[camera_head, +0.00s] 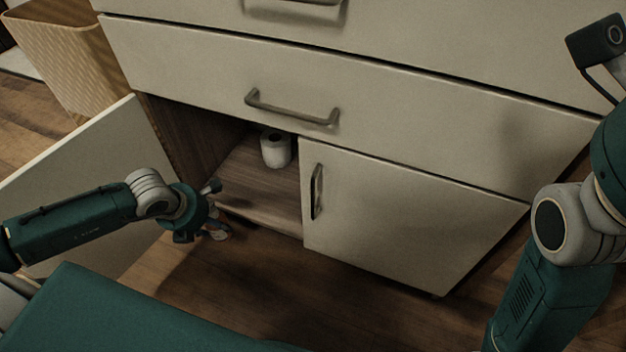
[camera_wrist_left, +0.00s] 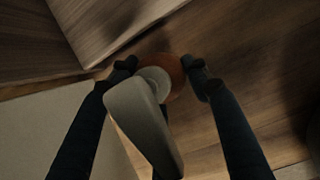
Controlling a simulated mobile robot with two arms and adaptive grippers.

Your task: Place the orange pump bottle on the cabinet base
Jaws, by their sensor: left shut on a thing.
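My left gripper (camera_head: 212,222) is in front of the open left side of the cabinet, low near the front edge of its base. In the left wrist view, my left gripper (camera_wrist_left: 166,75) is shut on the orange pump bottle (camera_wrist_left: 175,68). The bottle's pale pump head (camera_wrist_left: 142,110) points toward the wrist camera. In the head view the bottle is mostly hidden by the gripper. The wooden cabinet base (camera_head: 262,190) shows inside the opening, and its edge is at the upper left of the wrist view (camera_wrist_left: 105,25). My right gripper is out of view.
A white roll (camera_head: 276,150) stands toward the back of the cabinet base, with bare base in front of it. The left door (camera_head: 75,185) is open; the right door (camera_head: 400,210) is closed. Drawers are above. A wicker basket (camera_head: 62,58) stands at the upper left.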

